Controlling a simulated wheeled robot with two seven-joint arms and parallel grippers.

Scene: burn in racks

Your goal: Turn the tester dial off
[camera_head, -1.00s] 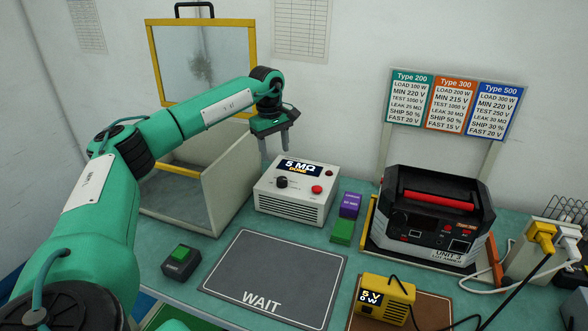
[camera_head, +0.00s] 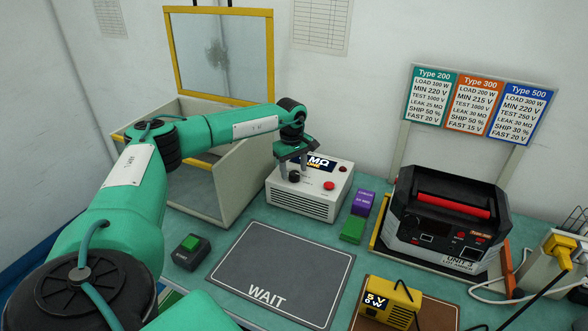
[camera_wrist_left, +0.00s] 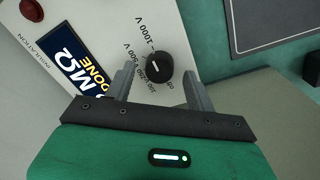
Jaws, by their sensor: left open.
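The tester (camera_head: 310,205) is a white box with a display, a red button (camera_head: 329,185) and a black dial (camera_head: 294,176). Its display (camera_wrist_left: 80,62) reads "MΩ" and "DONE" in the left wrist view. The dial (camera_wrist_left: 158,68) has a short white mark, and voltage labels and OFF are printed around it. I cannot tell for sure which label the mark points at. My left gripper (camera_head: 293,167) is open above the tester's front left. In the left wrist view the fingers (camera_wrist_left: 158,80) stand on either side of the dial, apart from it.
An open bin with a yellow-framed clear lid (camera_head: 222,56) stands behind and left of the tester. A green-button box (camera_head: 190,250), a grey WAIT mat (camera_head: 280,270), purple (camera_head: 362,202) and green blocks, and a black power unit (camera_head: 440,215) stand around it.

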